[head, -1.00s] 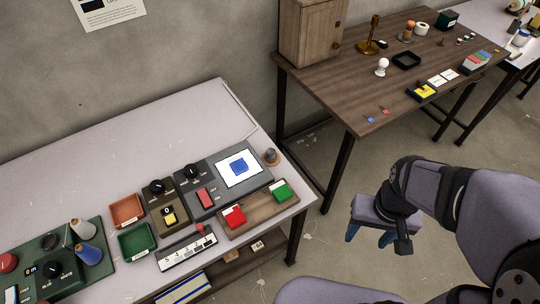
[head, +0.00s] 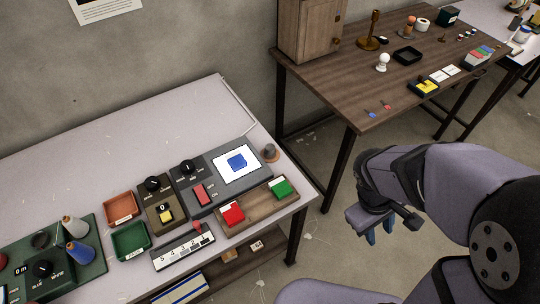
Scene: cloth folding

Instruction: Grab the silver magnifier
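I cannot clearly make out a silver magnifier. A small dark round shape (head: 40,240) lies on the green panel at the lower left of the head view, but it is too small to identify. My gripper (head: 379,236) hangs at the right, over the floor and in front of the brown table. Its two blue fingers point down with a gap between them, and nothing shows in them. It is well apart from both tables.
The pale table (head: 100,150) carries the green panel (head: 92,272) with cones, two small trays (head: 121,208), a grey console (head: 213,150) and a wooden tray (head: 257,206) with red and green blocks. The brown table (head: 330,90) holds a cabinet (head: 308,30) and several small items. Floor lies between.

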